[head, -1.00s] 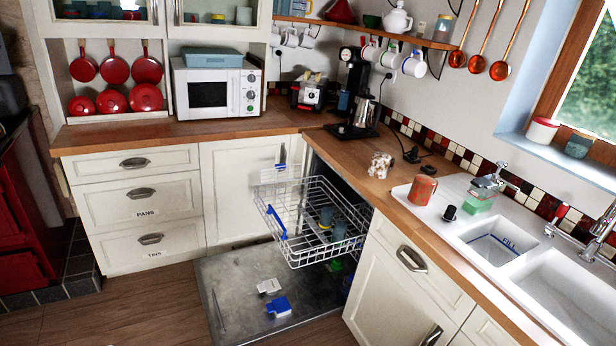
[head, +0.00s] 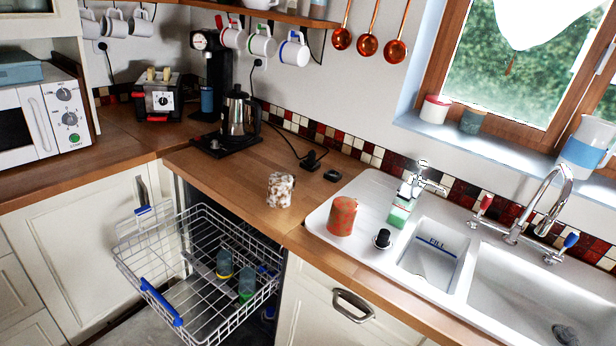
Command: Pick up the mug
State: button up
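An orange-red patterned mug (head: 342,217) stands upright on the white drainboard, left of the small sink bowl. Several white mugs hang under the shelf, among them one with a blue handle (head: 294,51) and one with a green handle (head: 263,43). Cups (head: 224,264) also stand in the open dishwasher rack. I cannot tell from the frames which mug is meant. My gripper is not in view.
The pulled-out dishwasher rack (head: 205,243) juts out below the counter. A speckled jar (head: 280,190) stands on the wooden counter, which is partly clear.

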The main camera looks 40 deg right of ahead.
aim_at(280, 186)
jog(key=z, duration=0.35)
jog(key=i, duration=1.35)
jog(key=z, duration=0.4)
